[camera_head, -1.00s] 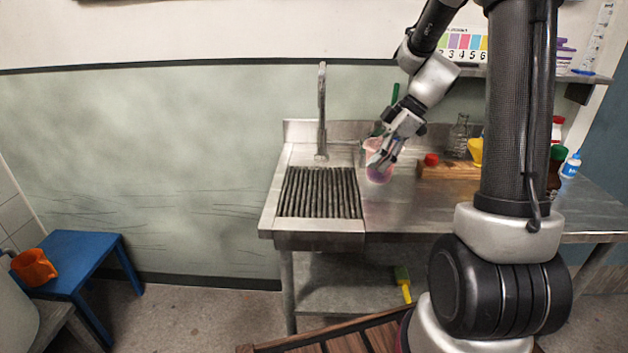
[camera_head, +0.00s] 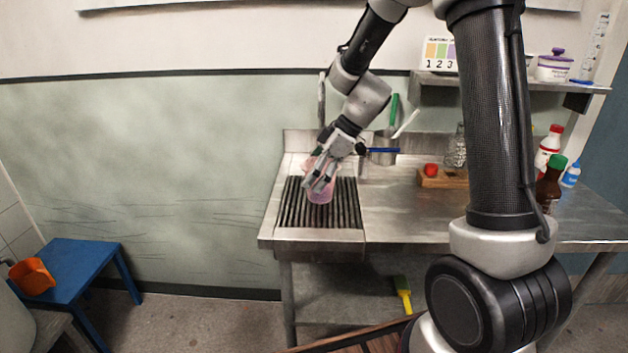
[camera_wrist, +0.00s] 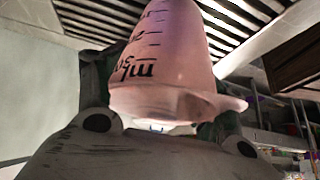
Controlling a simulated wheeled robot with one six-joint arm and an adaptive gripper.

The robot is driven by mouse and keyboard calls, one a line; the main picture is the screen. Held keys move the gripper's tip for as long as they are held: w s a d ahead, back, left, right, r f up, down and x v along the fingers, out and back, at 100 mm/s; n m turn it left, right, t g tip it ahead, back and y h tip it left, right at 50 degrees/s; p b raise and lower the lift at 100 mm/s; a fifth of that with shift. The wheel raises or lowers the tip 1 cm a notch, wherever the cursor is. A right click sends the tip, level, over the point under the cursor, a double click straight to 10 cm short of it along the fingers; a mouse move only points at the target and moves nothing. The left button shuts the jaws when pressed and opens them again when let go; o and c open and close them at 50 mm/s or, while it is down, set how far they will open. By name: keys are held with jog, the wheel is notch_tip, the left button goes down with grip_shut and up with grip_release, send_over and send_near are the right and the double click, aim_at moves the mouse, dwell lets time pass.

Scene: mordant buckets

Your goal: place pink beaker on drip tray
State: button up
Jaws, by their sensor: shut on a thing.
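The pink beaker (camera_head: 321,192) is in my gripper (camera_head: 321,182), which is shut on it. In the head view the beaker is over the dark slatted drip tray (camera_head: 290,212) of the sink unit. I cannot tell whether its base touches the slats. In the wrist view the pink beaker (camera_wrist: 165,60) fills the middle, with dark volume marks and a spout at its rim. The slatted tray (camera_wrist: 90,15) shows behind it there. My fingers hide part of the beaker in the head view.
A tap (camera_head: 321,105) stands behind the tray. A metal pot (camera_head: 382,155) with a blue handle is right of it. The counter between is clear.

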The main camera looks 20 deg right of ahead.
jog(key=shift+f, duration=0.75)
jog(key=o, duration=1.5)
jog(key=shift+f, duration=0.1)
jog(key=v, duration=1.2)
jog(key=s+d+r+m+t+h, duration=0.1)
jog(key=s+d+m+h, duration=0.1)
jog(key=s+m, duration=0.3)
jog(key=s+d+r+m+t+h, duration=0.1)
jog(key=s+d+m, duration=0.4)
jog(key=s, duration=0.6)
jog(key=s+d+r+m+t+h, duration=0.1)
jog(key=s+d+r+m+h, duration=0.2)
jog(key=s, duration=0.6)
jog(key=shift+d+m, duration=0.2)
jog(key=shift+m, duration=1)
jog(key=shift+s, duration=0.1)
